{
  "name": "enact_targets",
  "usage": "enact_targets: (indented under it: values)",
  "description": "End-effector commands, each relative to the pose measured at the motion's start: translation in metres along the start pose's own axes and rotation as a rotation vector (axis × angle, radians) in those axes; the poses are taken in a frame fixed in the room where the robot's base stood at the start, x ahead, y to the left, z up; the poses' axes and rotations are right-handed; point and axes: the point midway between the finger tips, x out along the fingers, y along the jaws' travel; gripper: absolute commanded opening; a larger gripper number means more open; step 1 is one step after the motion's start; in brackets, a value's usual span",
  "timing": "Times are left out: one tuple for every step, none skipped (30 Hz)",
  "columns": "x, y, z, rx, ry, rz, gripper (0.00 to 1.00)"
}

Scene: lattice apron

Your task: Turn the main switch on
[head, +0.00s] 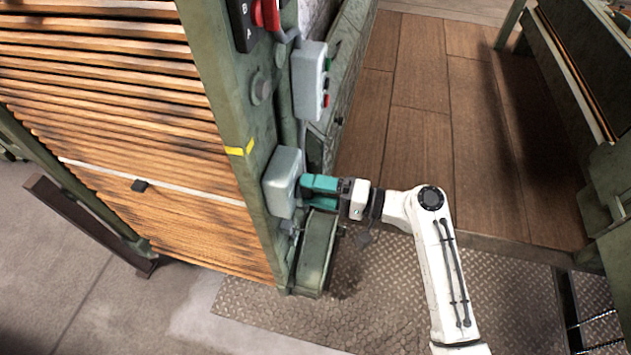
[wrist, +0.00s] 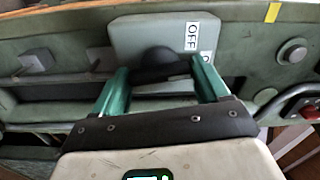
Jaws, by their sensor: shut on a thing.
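The main switch is a grey box (head: 284,183) on the side of the green machine frame. It also fills the upper middle of the wrist view (wrist: 135,35), with a white OFF label (wrist: 192,37). A second label (wrist: 206,56) below it is partly hidden by a finger. A dark rounded handle (wrist: 160,63) projects from the box's face. My gripper (head: 307,192) has teal fingers at the box. In the wrist view, my gripper (wrist: 160,76) is shut on the dark handle, one finger at each side. The handle is hidden in the head view.
Above is a grey button box (head: 309,80) with green, black and red buttons, and a red-and-black knob (head: 266,14). Wooden slats (head: 110,110) lie left of the frame. A green housing (head: 316,252) stands just below my gripper. Wooden flooring (head: 420,90) to the right is clear.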

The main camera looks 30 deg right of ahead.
Motion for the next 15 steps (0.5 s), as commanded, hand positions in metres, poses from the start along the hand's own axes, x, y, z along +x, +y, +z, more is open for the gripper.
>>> enact_targets:
  values:
    - [-0.0007,-0.0022,-0.0010,0.028,0.002,0.002,0.44]
    - [-0.0008,-0.0021,-0.0010,0.042,0.003,0.002,0.44]
    - [-0.0008,-0.0018,-0.0010,0.061,0.003,0.002,0.44]
    - [-0.0008,-0.0015,-0.0010,0.074,0.003,0.002,0.44]
    - [-0.0008,-0.0011,-0.0010,0.086,0.003,0.002,0.44]
    - [-0.0008,-0.0007,-0.0010,0.099,0.003,0.002,0.44]
    - [-0.0008,-0.0005,-0.0010,0.108,0.003,0.002,0.44]
    - [-0.0008,-0.0003,-0.0009,0.117,0.003,0.002,0.44]
    - [-0.0009,-0.0001,-0.0009,0.126,0.003,0.002,0.44]
    - [-0.0009,0.0000,-0.0009,0.131,0.003,0.002,0.44]
    - [-0.0009,0.0002,-0.0009,0.136,0.003,0.002,0.44]
    - [-0.0009,0.0004,-0.0009,0.141,0.003,0.002,0.44]
    - [-0.0009,0.0006,-0.0009,0.144,0.003,0.002,0.44]
    - [-0.0009,0.0008,-0.0009,0.147,0.003,0.002,0.44]
    - [-0.0009,0.0010,-0.0008,0.150,0.003,0.002,0.44]
